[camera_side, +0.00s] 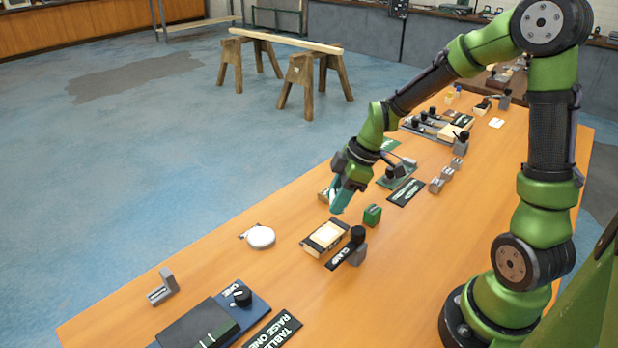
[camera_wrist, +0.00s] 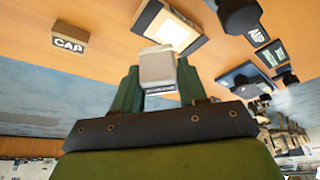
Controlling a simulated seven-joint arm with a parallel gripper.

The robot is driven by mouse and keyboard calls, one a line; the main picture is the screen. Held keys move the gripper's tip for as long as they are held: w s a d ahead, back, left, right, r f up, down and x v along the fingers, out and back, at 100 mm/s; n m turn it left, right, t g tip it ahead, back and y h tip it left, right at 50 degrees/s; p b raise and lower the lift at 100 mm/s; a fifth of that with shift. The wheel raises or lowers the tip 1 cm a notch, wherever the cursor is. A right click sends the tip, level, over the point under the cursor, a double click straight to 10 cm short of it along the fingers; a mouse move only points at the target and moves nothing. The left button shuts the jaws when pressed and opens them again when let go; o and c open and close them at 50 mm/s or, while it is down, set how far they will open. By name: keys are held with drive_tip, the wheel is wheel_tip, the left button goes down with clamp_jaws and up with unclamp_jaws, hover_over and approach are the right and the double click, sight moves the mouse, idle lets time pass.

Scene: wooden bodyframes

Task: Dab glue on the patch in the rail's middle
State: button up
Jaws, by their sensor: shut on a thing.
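My gripper (camera_side: 341,207) reaches down over the bench, just behind a pale wooden piece (camera_side: 327,234) in a dark holder. In the wrist view, my gripper's teal fingers (camera_wrist: 158,85) are shut on a pale grey block-like thing (camera_wrist: 158,66) with a dark strip of lettering. I cannot tell whether it is the glue. The wooden piece also shows in the wrist view (camera_wrist: 171,30), with a bright patch in its middle. The held thing is apart from the patch in the side view. The gripper largely hides the held thing there.
A black-knobbed clamp (camera_side: 357,247) stands right of the wooden piece. A green block (camera_side: 372,215) is close to my gripper. A block marked CAP (camera_wrist: 70,38) lies at the wrist view's left. A white round thing (camera_side: 260,237) sits left, with clear bench around it.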

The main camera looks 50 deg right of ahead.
drive_tip(key=shift+r, duration=1.2)
